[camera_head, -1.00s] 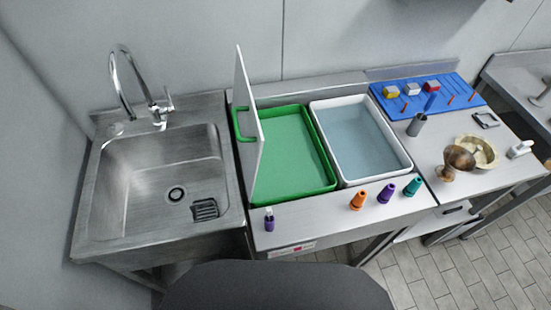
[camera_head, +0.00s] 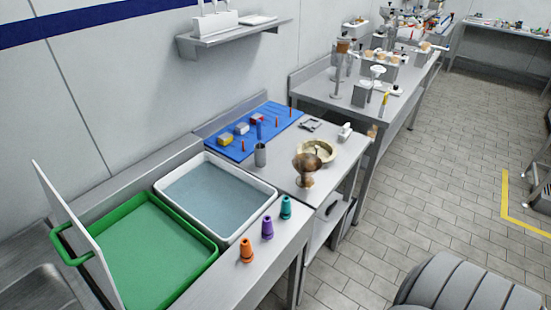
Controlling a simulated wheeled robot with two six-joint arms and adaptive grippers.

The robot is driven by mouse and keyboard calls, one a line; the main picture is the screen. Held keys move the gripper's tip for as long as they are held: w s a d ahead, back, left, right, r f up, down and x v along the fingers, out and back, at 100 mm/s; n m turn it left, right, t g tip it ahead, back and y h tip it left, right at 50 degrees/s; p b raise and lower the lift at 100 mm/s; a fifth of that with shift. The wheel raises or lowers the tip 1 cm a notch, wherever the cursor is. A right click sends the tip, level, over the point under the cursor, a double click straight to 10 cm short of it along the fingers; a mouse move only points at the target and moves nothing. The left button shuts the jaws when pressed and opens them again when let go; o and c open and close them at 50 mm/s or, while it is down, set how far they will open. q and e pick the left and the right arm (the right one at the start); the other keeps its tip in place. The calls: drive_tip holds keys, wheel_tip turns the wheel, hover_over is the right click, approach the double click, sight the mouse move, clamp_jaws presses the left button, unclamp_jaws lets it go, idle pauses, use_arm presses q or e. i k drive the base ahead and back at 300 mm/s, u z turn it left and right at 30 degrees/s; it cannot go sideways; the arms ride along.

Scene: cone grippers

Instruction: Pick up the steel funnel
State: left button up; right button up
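I cannot make out a steel funnel for certain. On the far workbench (camera_head: 325,95) stands a pale, funnel-like shape (camera_head: 376,72), too small to tell its material. A brown goblet-shaped piece (camera_head: 306,165) stands on the near bench's right part. A grey metal cylinder (camera_head: 260,155) stands upright to its left. Neither of my grippers shows in the head view.
A green tray (camera_head: 208,262) and a white basin (camera_head: 239,236) of water sit in the near bench. Orange (camera_head: 246,251), purple (camera_head: 267,228) and teal (camera_head: 286,208) cones line its front edge. Tiled floor (camera_head: 420,190) lies open to the right.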

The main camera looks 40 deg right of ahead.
sight(306, 164)
drive_tip(key=u, duration=2)
drive_tip(key=k, duration=1.4)
drive_tip(key=z, duration=1.5)
drive_tip(key=i, duration=0.5)
